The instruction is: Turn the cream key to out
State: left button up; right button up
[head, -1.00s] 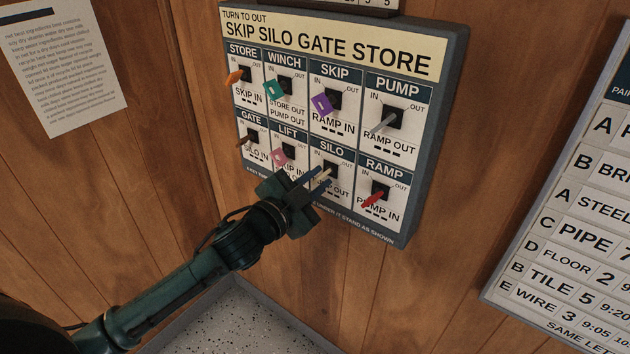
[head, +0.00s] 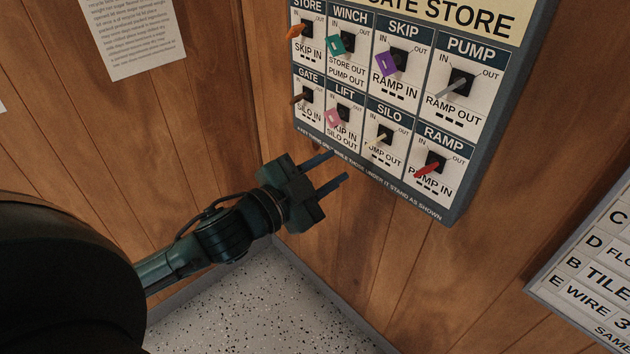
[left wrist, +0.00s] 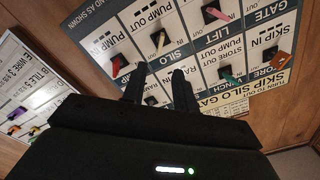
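The cream key (head: 377,140) sits in the black socket under the SILO label, bottom row of the key board (head: 455,205), between the pink LIFT key and the red RAMP key. It also shows in the left wrist view (left wrist: 161,43), beyond the fingertips. Whether it stands at IN or OUT is too small to tell surely. My left gripper (head: 338,167) is open and empty, below and left of the cream key, clear of the board. In the left wrist view its two fingers (left wrist: 157,83) stand apart with nothing between them. My right gripper is not in view.
Close neighbours are the pink key (head: 333,118) and the red key (head: 428,170). Above are the purple key (head: 386,63) and the grey key (head: 452,88). A second board (head: 590,290) hangs at the right. Bare wood wall lies below the key board.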

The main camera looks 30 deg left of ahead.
pick_arm(q)
jog(key=shift+v, duration=1.45)
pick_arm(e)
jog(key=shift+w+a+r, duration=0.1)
pick_arm(q)
jog(key=s+d+f+n+g+y, duration=0.1)
jog(key=s+d+f+n+g, duration=0.1)
jog(key=f, duration=0.6)
jog(key=s+d+f+n+g+y+p, duration=0.1)
jog(key=s+d+f+n+g, duration=0.1)
jog(key=s+f+n, duration=0.2)
jog(key=s+d+f+n+g+p, duration=0.1)
jog(key=s+f, duration=0.5)
jog(key=f, duration=0.7)
jog(key=shift+d+n+g+y, duration=0.4)
jog(key=shift+d+n+g, duration=0.25)
jog(key=shift+n, duration=0.45)
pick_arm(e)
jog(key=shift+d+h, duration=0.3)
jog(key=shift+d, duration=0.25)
pick_arm(q)
jog(key=shift+w+r, duration=0.1)
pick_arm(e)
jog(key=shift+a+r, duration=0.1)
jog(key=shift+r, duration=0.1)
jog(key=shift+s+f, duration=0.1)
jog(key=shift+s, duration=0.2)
